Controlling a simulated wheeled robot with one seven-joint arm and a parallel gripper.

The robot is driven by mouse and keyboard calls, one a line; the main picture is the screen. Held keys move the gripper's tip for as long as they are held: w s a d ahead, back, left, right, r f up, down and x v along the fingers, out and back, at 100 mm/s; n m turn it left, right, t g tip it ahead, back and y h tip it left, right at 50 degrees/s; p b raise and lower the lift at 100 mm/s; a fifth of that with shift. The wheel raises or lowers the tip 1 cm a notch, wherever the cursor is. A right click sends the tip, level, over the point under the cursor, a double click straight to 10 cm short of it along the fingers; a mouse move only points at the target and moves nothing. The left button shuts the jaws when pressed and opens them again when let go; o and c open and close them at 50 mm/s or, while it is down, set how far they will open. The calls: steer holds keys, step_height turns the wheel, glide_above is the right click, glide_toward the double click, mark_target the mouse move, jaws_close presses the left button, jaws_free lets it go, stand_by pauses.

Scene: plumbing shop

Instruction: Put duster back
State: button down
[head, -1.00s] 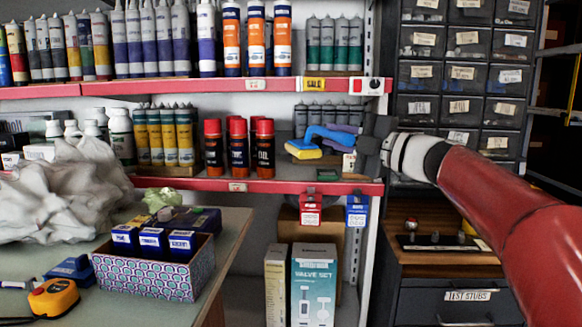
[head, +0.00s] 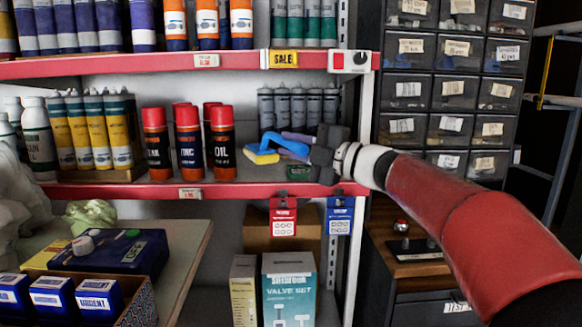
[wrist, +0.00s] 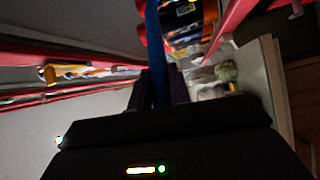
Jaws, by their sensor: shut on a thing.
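The duster appears to be the blue piece (head: 288,145) at my gripper (head: 303,141), in front of the middle shelf's right end. My gripper's purple fingers are shut on it. In the wrist view, the blue duster (wrist: 156,50) runs up as a strip between the purple fingers (wrist: 158,92). A yellow piece with a blue top (head: 262,156) lies just left of my gripper; I cannot tell whether it is part of the duster or a separate sponge. My gripper hides part of the duster, and I cannot tell whether it touches the shelf.
Black cans with red caps (head: 189,143) stand left on the red-edged shelf (head: 150,190). Grey tubes (head: 300,106) stand behind my gripper. The shelf above (head: 230,62) and the right post (head: 364,120) are close. Drawers (head: 450,95) stand to the right.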

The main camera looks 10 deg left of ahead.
steer(key=shift+f+b, duration=0.4)
steer(key=shift+f, duration=1.3)
steer(key=shift+f, duration=0.15)
steer(key=c, duration=1.3)
jaws_free()
steer(key=v, duration=1.2)
